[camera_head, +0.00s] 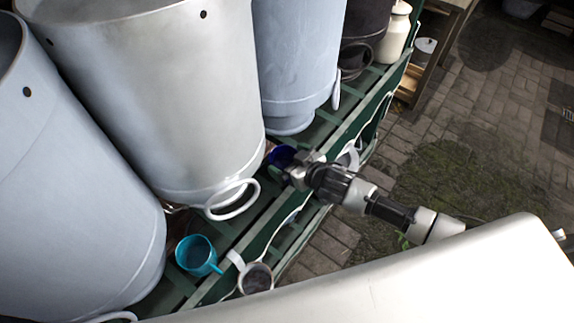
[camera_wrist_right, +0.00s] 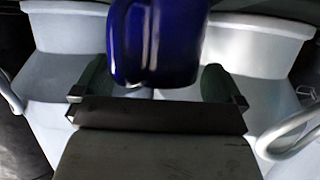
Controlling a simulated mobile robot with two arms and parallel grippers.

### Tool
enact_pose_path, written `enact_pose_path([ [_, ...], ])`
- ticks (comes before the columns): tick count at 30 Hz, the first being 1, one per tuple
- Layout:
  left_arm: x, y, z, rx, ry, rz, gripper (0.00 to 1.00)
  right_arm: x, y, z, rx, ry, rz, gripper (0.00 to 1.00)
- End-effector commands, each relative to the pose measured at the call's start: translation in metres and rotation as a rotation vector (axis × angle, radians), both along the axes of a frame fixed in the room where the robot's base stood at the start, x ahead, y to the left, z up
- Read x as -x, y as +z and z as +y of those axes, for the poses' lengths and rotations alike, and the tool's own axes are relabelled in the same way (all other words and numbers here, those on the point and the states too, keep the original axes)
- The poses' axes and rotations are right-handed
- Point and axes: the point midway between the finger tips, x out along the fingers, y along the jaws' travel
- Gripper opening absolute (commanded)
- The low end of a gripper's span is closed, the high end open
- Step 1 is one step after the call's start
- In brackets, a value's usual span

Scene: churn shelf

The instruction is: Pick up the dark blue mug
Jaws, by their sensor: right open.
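The dark blue mug (camera_head: 281,156) is on the green slatted shelf, between two big metal churns, partly hidden by my right gripper in the head view. In the right wrist view the mug (camera_wrist_right: 158,42) is large and glossy at the top middle, its upper part cut off by the frame. My right gripper (camera_head: 291,168) reaches in from the right and is at the mug. In the wrist view its open fingers (camera_wrist_right: 158,84) stand to either side of the mug's lower end, with gaps visible. I cannot tell whether either finger touches it. My left gripper is not in view.
A churn (camera_head: 160,90) stands left of the mug and another churn (camera_head: 298,55) behind it. A teal mug (camera_head: 197,254) and a pale mug (camera_head: 256,279) are nearer. The green shelf edge (camera_head: 345,130) runs along the front. Brick paving (camera_head: 490,100) lies open to the right.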

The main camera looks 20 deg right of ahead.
Motion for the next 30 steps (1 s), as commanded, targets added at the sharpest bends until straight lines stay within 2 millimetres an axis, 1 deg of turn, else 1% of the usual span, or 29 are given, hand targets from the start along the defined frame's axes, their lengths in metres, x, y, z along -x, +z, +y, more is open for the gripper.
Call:
enact_pose_path([
  [2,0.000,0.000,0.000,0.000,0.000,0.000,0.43,0.000,0.000,0.000,0.000,0.000,0.000,1.00],
  [9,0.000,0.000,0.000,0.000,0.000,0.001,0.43,0.000,0.000,-0.001,0.001,-0.001,-0.001,0.63],
  [11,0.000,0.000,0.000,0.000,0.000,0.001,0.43,0.000,0.000,-0.001,0.001,-0.001,-0.001,0.55],
  [18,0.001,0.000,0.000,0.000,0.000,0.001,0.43,0.000,0.001,-0.001,0.001,-0.001,-0.001,0.54],
  [22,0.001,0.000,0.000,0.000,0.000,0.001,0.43,0.000,0.007,-0.001,0.002,0.000,-0.003,0.54],
  [26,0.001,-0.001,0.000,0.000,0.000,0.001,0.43,0.000,0.022,0.000,0.001,0.002,-0.005,0.54],
  [29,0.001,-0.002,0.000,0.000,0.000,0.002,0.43,0.000,0.041,-0.001,0.000,0.002,-0.007,0.54],
  [30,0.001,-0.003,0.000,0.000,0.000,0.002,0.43,0.004,0.045,-0.006,0.003,0.001,-0.003,0.54],
])
